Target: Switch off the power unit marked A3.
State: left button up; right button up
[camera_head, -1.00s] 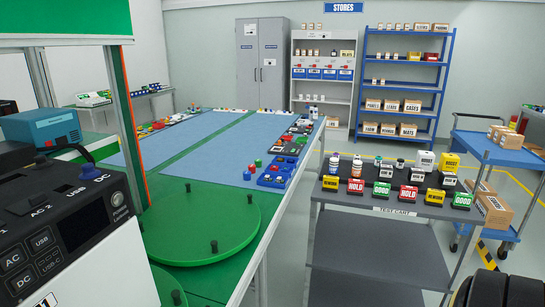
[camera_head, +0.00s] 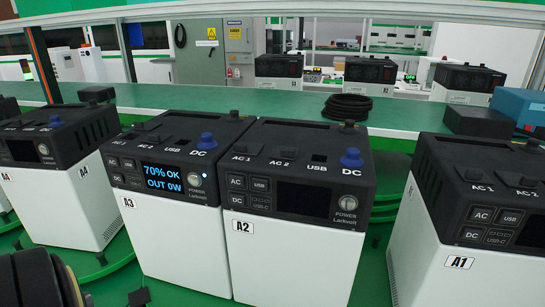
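The power unit marked A3 (camera_head: 175,235) is a white box with a black top panel, left of centre. Its screen (camera_head: 163,178) is lit in blue and reads "70% OK OUT 0W". Its round POWER button (camera_head: 195,180) is on the front, right of the screen, and looks pale and lit. A blue knob marked DC (camera_head: 207,139) stands on its top. Neither gripper's fingers are in view. A dark rounded part at the lower left seems to be my own arm.
Unit A2 (camera_head: 290,250) stands close against A3's right side, its screen dark. A1 (camera_head: 455,265) is farther right, A4 (camera_head: 60,205) to the left. A green bench (camera_head: 240,98) runs behind, with a black coiled cable (camera_head: 347,107) and more units beyond.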

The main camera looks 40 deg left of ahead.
aim_at(193, 179)
jog(key=u, duration=1.85)
